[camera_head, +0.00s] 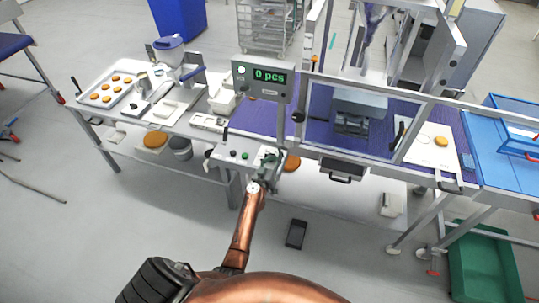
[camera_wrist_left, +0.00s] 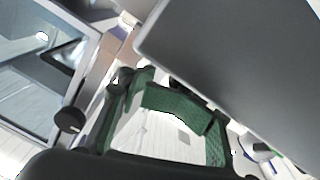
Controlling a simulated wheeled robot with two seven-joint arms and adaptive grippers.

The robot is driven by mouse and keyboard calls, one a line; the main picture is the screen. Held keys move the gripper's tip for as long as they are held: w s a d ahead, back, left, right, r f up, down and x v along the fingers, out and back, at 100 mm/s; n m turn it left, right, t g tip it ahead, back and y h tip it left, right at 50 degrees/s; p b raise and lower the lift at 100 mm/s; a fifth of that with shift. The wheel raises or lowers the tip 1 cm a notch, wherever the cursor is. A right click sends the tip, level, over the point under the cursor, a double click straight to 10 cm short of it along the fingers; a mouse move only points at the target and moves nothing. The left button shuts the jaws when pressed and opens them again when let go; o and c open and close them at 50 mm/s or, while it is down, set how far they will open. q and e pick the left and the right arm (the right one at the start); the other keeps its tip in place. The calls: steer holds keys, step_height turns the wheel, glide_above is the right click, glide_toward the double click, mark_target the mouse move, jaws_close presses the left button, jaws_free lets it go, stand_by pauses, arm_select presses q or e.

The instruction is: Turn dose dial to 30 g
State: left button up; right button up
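My left gripper (camera_head: 268,168) is at the front edge of the machine, at the right end of a light control panel (camera_head: 232,160) with small dark and green buttons. In the left wrist view its green-padded fingers (camera_wrist_left: 165,130) stand apart, with a pale surface between them and nothing clearly gripped. I cannot make out the dose dial or its scale; the gripper covers part of the panel. A grey display box (camera_head: 262,78) above the panel reads "0 pcs" in green. My right gripper is not in view.
A guard frame with a clear window and black knob (camera_head: 298,117) stands right of the gripper; the knob also shows in the left wrist view (camera_wrist_left: 70,120). A tray of patties (camera_head: 125,76) is at left. A white board (camera_head: 420,155) holds one patty at right.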

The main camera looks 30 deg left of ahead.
arm_select(q)
steer(key=shift+o, duration=0.4)
steer(key=shift+s, duration=0.1)
steer(key=shift+w+d, duration=0.2)
steer(key=shift+d, duration=0.15)
steer(key=shift+s+d+f, duration=0.1)
steer(key=shift+d, duration=0.75)
steer(key=shift+w+d, duration=0.3)
steer(key=shift+d, duration=0.2)
steer(key=shift+w+d, duration=0.25)
steer(key=shift+d, duration=0.25)
steer(key=d, duration=0.2)
steer(key=w+d, duration=0.1)
steer(key=d, duration=0.1)
steer(key=shift+d+b, duration=0.15)
steer(key=shift+b, duration=0.25)
